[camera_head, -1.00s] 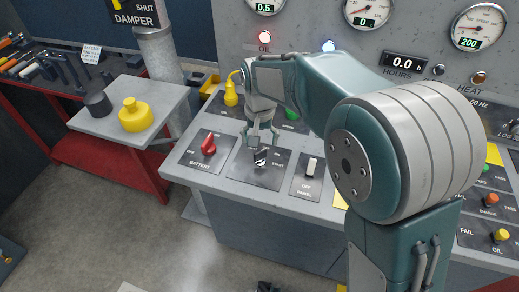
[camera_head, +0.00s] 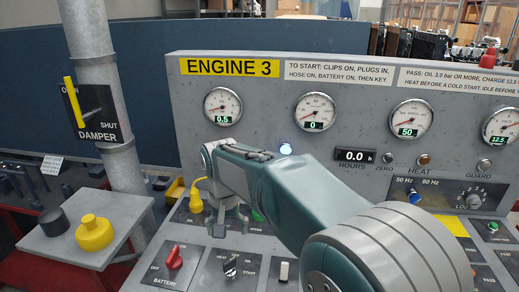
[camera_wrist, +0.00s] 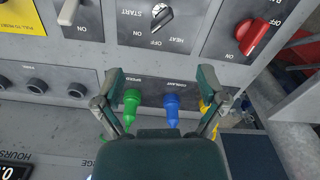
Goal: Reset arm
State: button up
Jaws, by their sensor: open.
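My gripper (camera_head: 230,222) is open and empty above the sloped console of Engine 3. In the head view it hangs behind the key switch (camera_head: 236,266), in front of the gauge panel. In the wrist view my two fingers (camera_wrist: 160,95) are spread wide, with a green plug (camera_wrist: 131,105) and a blue plug (camera_wrist: 171,108) in view between them, apart from the fingers. The key switch also shows in the wrist view (camera_wrist: 161,17), beyond the fingertips. My arm reaches in from the lower right and hides part of the console.
The red battery switch (camera_head: 174,257) is left of the key switch. A yellow plug (camera_head: 196,200) stands behind. A side shelf (camera_head: 80,246) at left holds a yellow cap (camera_head: 94,232) and a black cap (camera_head: 53,222). A damper pipe (camera_head: 103,90) rises at left. Gauges (camera_head: 222,106) line the panel.

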jog(key=s+d+r+t, duration=0.1)
jog(key=s+d+r, duration=0.25)
jog(key=d, duration=0.45)
jog(key=s+d+r+t, duration=0.1)
jog(key=s+d+r, duration=0.25)
jog(key=d, duration=0.45)
jog(key=s+d+f+m+t, duration=0.1)
jog(key=s+d+f+t, duration=0.2)
jog(key=s+d, duration=0.8)
jog(key=shift+s+m+t, duration=0.3)
jog(key=shift+s, duration=0.6)
